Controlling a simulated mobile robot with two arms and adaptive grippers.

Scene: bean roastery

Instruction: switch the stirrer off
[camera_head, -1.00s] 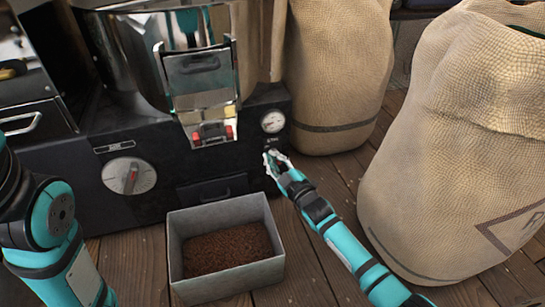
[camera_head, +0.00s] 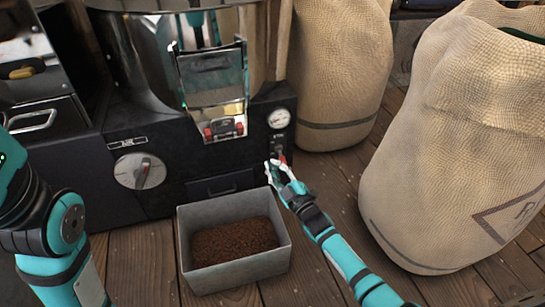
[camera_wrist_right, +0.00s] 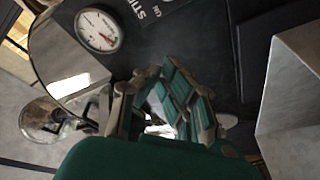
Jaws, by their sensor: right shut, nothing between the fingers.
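The stirrer switch (camera_head: 280,151) is a small lever with a red part, just below the round gauge on the dark machine front. My right gripper (camera_head: 273,167) is shut and empty, just below and in front of the switch. I cannot tell whether they touch. In the right wrist view my gripper's fingers (camera_wrist_right: 165,105) are in front of the dark panel, and the switch is hidden behind them. The lettered label (camera_wrist_right: 148,8) by the gauge shows partly there. My left arm shows at the left, but its gripper is out of view.
The gauge (camera_head: 279,118) is above the switch. A grey bin (camera_head: 283,262) of brown grounds or beans stands left of my right forearm. A large dial (camera_head: 140,171) is on the machine's left. Burlap sacks (camera_head: 340,70) (camera_head: 450,150) limit room at the right.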

